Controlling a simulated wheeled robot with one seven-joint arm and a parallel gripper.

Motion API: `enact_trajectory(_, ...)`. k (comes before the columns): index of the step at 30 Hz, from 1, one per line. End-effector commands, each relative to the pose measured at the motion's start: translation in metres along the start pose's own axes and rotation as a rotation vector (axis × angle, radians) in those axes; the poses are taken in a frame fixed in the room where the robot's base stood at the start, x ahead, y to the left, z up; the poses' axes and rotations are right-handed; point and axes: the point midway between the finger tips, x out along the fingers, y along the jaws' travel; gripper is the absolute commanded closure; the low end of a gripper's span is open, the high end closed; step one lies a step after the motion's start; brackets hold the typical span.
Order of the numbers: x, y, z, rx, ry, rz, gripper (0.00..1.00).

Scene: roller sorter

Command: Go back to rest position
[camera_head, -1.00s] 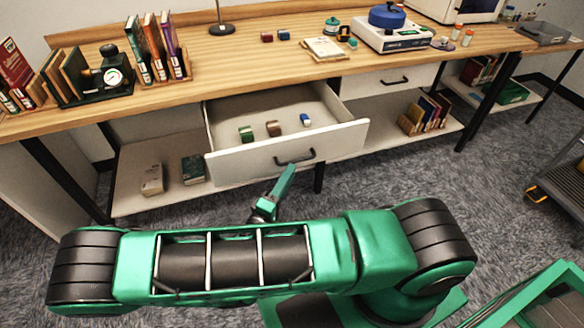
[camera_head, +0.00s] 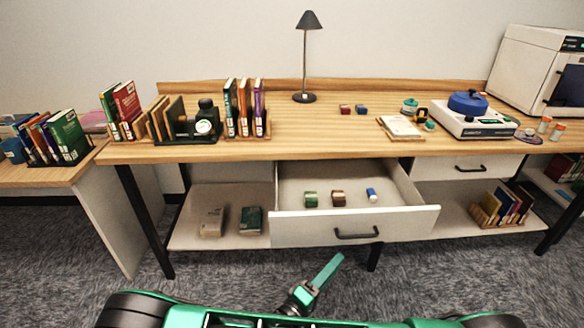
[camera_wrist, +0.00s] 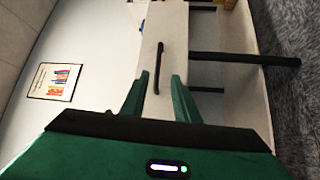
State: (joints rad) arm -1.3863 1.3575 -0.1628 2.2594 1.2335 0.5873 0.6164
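My gripper (camera_head: 330,266) shows at the bottom middle of the head view, in front of and below the open drawer (camera_head: 340,227). In the wrist view my gripper (camera_wrist: 161,76) has its two green fingers apart with nothing between them. The drawer's dark handle (camera_wrist: 144,82) is ahead of the fingers and apart from them; it also shows in the head view (camera_head: 357,234).
The wooden desk (camera_head: 330,145) carries books, a lamp (camera_head: 306,60) and a white device with a blue top (camera_head: 470,118). A shut drawer (camera_head: 468,168) is at the right. Grey carpet in front is clear.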

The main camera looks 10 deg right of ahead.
Motion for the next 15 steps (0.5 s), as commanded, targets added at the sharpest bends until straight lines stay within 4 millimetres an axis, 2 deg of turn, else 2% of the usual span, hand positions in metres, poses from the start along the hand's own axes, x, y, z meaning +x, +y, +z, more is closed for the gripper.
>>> enact_trajectory(5,0.011,0.006,0.005,0.0,-0.077,-0.032,0.72)
enact_trajectory(15,0.06,0.035,0.045,-0.001,-0.468,-0.234,0.72)
